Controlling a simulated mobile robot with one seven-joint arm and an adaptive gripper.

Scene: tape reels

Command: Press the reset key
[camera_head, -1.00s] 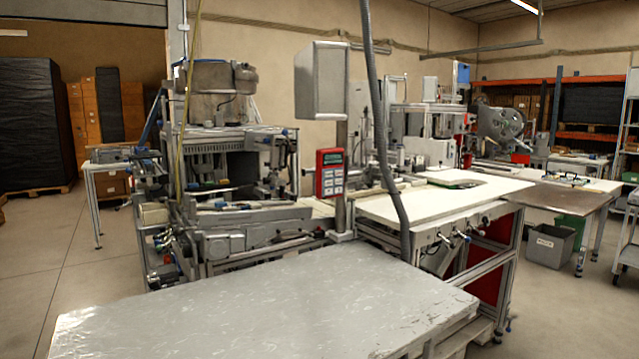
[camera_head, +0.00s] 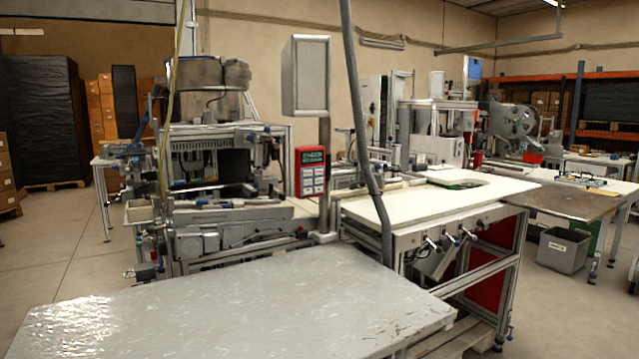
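A red control box (camera_head: 311,171) with a small dark green display and several pale keys is mounted on a grey post, left of the middle of the head view. The keys (camera_head: 313,182) sit below the display. Their labels are too small to read, so I cannot tell which one is the reset key. My gripper is not in view.
A wide grey, shiny-topped table or pallet load (camera_head: 250,300) fills the foreground before the control box. A grey hose (camera_head: 362,130) hangs to its right. A white workbench (camera_head: 430,200) stands at the right. Open floor (camera_head: 50,250) lies at the left.

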